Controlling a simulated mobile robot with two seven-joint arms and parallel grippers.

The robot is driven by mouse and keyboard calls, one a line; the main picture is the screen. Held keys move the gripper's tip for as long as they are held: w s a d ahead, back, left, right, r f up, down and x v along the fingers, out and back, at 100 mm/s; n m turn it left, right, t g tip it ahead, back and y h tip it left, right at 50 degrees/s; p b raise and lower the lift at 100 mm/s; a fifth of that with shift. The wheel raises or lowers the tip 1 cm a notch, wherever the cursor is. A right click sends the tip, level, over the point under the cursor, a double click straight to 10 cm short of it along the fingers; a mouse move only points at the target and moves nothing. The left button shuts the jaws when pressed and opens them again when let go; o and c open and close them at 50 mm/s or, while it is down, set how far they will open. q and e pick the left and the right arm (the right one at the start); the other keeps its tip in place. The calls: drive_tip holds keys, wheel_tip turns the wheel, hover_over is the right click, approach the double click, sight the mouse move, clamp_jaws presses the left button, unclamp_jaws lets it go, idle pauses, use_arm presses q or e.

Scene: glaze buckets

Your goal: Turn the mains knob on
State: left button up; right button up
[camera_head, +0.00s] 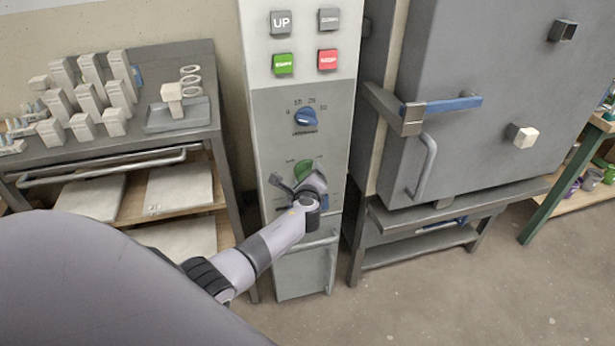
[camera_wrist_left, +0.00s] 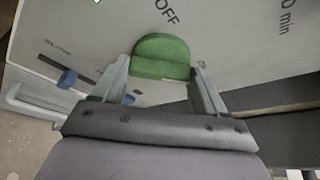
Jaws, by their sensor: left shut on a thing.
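The green mains knob (camera_head: 305,168) sits on the lower part of the grey control panel (camera_head: 345,120), below a blue dial. In the left wrist view the knob (camera_wrist_left: 162,56) is a rounded green grip with OFF printed beside it. My left gripper (camera_head: 300,182) is at the panel front, over the lower part of the knob. In the left wrist view its two fingers (camera_wrist_left: 158,82) lie on either side of the knob, closed on it. My gripper hides part of the knob and its lower markings in the head view. My right gripper is not in view.
The blue timer dial (camera_head: 306,117) and the green (camera_head: 283,64) and red (camera_head: 328,59) buttons are above. A kiln (camera_head: 470,100) with a blue latch handle (camera_head: 455,104) stands right. A shelf table (camera_head: 180,137) with pale pieces stands left. Floor (camera_head: 430,290) is clear in front.

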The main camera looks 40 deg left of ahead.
use_arm(q)
drive_tip(key=o, duration=1.1)
drive_tip(key=shift+c, duration=0.2)
drive_tip(key=shift+s+d, duration=0.1)
drive_tip(key=p+v, duration=0.2)
drive_tip(key=v, duration=0.4)
drive_tip(key=shift+s+d+p, duration=0.25)
drive_tip(key=shift+s+p, duration=0.1)
